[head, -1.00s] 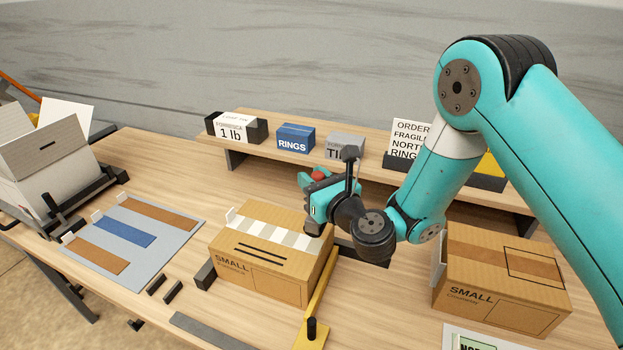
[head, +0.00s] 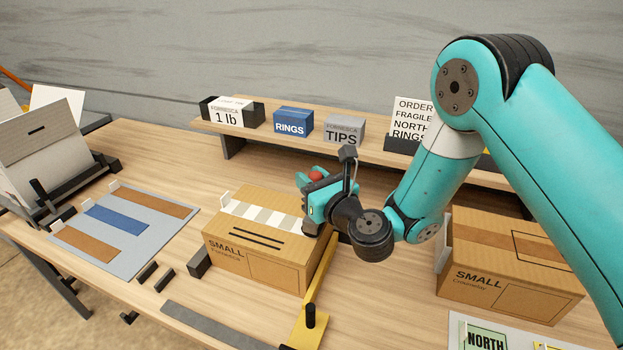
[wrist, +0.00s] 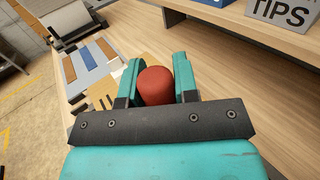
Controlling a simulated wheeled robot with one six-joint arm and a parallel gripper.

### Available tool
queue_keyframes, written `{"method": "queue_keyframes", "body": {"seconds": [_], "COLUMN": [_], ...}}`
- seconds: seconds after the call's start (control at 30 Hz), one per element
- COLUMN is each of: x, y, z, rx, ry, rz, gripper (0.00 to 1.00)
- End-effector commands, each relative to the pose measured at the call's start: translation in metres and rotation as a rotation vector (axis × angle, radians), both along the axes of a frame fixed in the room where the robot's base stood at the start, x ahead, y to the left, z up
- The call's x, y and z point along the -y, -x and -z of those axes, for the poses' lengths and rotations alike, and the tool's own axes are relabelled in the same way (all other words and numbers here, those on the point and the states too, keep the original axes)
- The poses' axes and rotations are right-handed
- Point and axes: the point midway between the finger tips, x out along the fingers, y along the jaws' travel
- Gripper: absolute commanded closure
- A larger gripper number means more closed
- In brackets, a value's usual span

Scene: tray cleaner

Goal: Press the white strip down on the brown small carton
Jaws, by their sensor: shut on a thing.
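The brown small carton (head: 235,268), marked SMALL, stands upright near the middle of the table. A white strip (head: 262,220), banded white and grey, lies across its top, with a white tab standing at its left end. My gripper (head: 314,188) is at the carton's right end, by the strip's right end. In the wrist view my gripper (wrist: 157,78) is shut on a red rounded knob (wrist: 156,86). What is under the knob is hidden, and I cannot tell whether it touches the strip. Part of the carton (wrist: 103,95) shows left of the fingers.
A second SMALL carton (head: 480,282) stands at the right. A grey mat (head: 165,222) with brown and blue strips lies left. A yellow bar (head: 322,270) runs beside the carton. A shelf (head: 270,137) with RINGS and TIPS boxes stands behind.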

Motion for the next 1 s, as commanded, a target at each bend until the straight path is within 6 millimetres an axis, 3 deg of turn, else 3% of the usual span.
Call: {"method": "queue_keyframes", "body": {"seconds": [1.0], "x": [0.0002], "y": [-0.0003], "z": [0.0067], "rx": [0.001], "ry": [-0.001], "rz": [0.000], "gripper": [0.96]}}
